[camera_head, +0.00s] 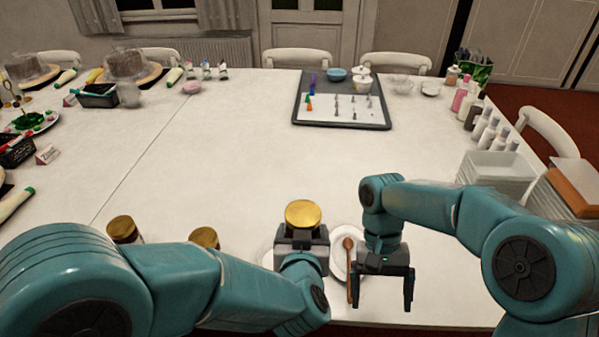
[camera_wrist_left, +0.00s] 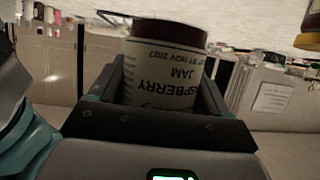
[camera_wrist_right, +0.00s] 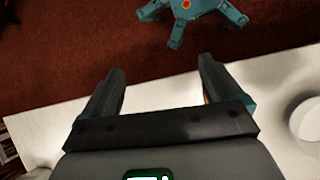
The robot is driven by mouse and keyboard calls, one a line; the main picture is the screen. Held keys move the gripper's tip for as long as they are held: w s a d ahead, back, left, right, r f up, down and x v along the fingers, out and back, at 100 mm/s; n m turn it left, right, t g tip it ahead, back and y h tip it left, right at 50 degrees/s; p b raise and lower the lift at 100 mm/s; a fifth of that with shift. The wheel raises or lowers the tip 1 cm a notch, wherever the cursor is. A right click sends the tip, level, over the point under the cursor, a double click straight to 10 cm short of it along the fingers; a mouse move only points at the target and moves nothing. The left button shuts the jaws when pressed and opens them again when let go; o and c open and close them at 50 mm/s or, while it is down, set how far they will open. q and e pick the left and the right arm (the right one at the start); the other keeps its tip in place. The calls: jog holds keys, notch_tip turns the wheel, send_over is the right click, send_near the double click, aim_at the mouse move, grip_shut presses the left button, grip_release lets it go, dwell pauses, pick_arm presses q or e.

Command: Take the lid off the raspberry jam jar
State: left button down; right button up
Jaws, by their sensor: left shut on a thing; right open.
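The raspberry jam jar (camera_wrist_left: 165,72) is held between the fingers of my left gripper (camera_head: 302,238). Its label reads upside down in the left wrist view, and dark red shows at the picture's upper end of the jar. In the head view its gold lid (camera_head: 303,213) is on top, and the gripper hides most of the glass below. My right gripper (camera_head: 381,298) is open and empty, pointing down to the right of the jar near the table's front edge. It is apart from the lid.
Two other gold-lidded jars (camera_head: 123,229) (camera_head: 205,238) stand left, partly behind my left arm. A white plate (camera_head: 340,262) and a wooden spoon (camera_head: 348,246) lie between the grippers. A grey tray (camera_head: 340,122) is farther back, bottles (camera_head: 487,132) and white bins (camera_head: 497,166) at right. The table's middle is clear.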

jog(key=w+a+r+m+t, duration=0.2)
jog(key=w+a+r+t, duration=0.15)
jog(key=w+r, duration=0.55)
notch_tip(320, 180, up, 13)
jog(key=m+t, duration=0.1)
jog(key=t, duration=0.2)
send_over(299, 212)
jog(key=shift+r+y, duration=0.15)
jog(key=shift+y, duration=0.15)
jog(key=shift+s+f, duration=0.1)
jog(key=shift+f, duration=3.9)
